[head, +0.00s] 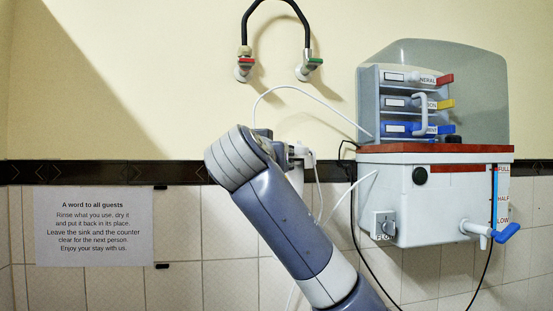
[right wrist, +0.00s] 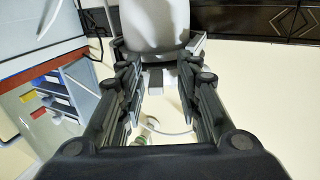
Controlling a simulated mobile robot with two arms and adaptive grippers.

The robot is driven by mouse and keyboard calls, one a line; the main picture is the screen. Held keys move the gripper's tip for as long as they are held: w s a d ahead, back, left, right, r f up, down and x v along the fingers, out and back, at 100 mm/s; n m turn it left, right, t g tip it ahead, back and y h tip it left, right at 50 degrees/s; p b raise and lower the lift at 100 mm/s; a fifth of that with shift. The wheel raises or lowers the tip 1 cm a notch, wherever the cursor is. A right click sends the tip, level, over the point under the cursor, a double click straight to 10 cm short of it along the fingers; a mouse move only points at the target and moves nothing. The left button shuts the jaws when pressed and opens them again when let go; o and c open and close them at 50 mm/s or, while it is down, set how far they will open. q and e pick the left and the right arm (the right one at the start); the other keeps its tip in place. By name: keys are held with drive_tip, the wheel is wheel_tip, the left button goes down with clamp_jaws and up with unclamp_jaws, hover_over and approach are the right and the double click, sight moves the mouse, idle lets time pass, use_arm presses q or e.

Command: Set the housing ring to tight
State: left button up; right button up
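In the head view, a white filter housing (head: 297,176) hangs on the wall left of the water purifier, mostly hidden behind my right arm. Its pale body (right wrist: 155,22) also shows at the top of the right wrist view. A dark grey band, possibly the housing ring (right wrist: 158,56), lies at its near end; I cannot read any marking on it. My right gripper (right wrist: 158,62) has its fingers wide apart, one on each side of this band. Whether they touch it is unclear. In the head view my right wrist hides most of this gripper. My left gripper is not in view.
The purifier tank (head: 440,205) with a blue-handled tap (head: 506,233) and flow knob (head: 383,225) stands to the right. Labelled cartridges (head: 405,103) sit above. Thin hoses (head: 300,90) run near my right wrist. A notice (head: 93,226) is at left.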

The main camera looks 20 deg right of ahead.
drive_tip(key=shift+s, duration=0.2)
drive_tip(key=v, duration=1.1)
drive_tip(key=shift+s+a, duration=0.25)
